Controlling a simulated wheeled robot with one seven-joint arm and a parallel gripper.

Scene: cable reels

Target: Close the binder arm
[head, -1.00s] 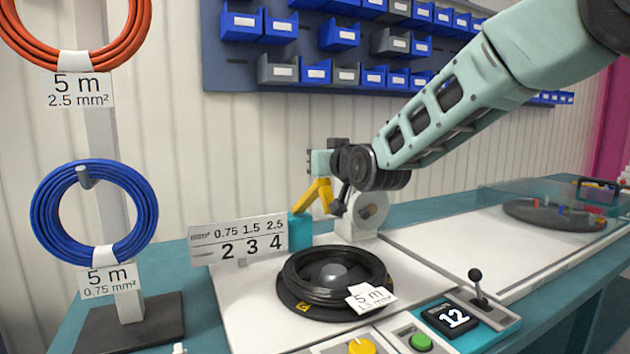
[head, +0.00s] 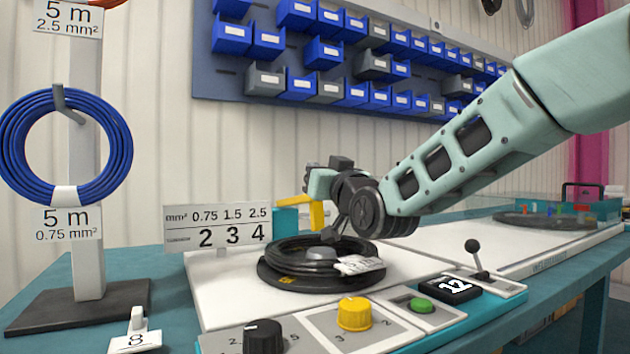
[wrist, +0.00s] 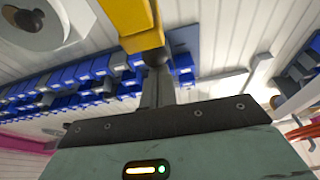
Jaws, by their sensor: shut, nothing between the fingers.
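The yellow binder arm (head: 316,213) stands out from a teal block (head: 290,221) behind the black cable coil (head: 318,262). Its upper part is partly hidden by my gripper in the head view. It also shows large at the top of the wrist view (wrist: 134,24). My gripper (head: 329,234) is shut and empty, pointing down beside the yellow arm, above the back of the coil. In the wrist view the dark fingertips (wrist: 156,58) are right at the yellow arm's end. I cannot tell whether they touch it.
A control panel with a black knob (head: 263,337), a yellow knob (head: 354,313), a green button (head: 421,305) and a lever (head: 475,255) lies in front. A size sign (head: 218,228) stands left of the coil. A blue cable coil (head: 66,146) hangs at left.

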